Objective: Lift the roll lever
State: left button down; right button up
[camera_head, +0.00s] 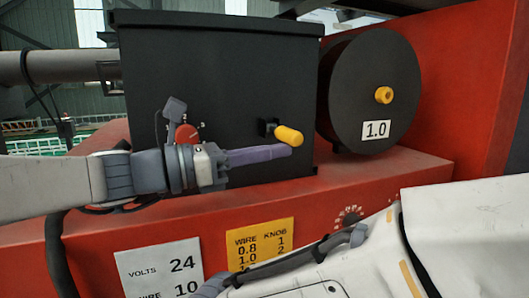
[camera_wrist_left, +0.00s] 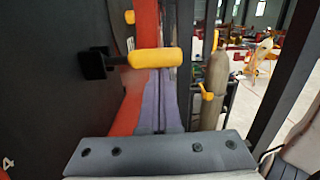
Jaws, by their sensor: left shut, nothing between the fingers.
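The roll lever (camera_head: 289,136) is a yellow handle on a black mount, sticking out of the front of a black box (camera_head: 215,75). It points right and slightly down. My left gripper (camera_head: 289,151) comes in from the left, its purple fingers closed together and empty. The fingertips are just under the yellow handle in the head view; I cannot tell whether they touch it. In the left wrist view, the lever (camera_wrist_left: 156,58) lies sideways across the upper middle, and my closed fingers (camera_wrist_left: 162,85) reach up toward it from below. My right gripper does not show.
A black spool (camera_head: 345,95) marked 1.0 with a yellow hub stands right of the box on the red machine (camera_head: 410,165). White and yellow labels (camera_head: 160,265) are on the red front below.

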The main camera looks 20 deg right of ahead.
aim_at(272, 129)
pick_arm(q)
jog(key=shift+s+r, duration=0.1)
jog(key=shift+r, duration=1.65)
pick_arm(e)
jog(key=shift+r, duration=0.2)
pick_arm(q)
jog(key=shift+r, duration=0.1)
jog(key=shift+a, duration=0.15)
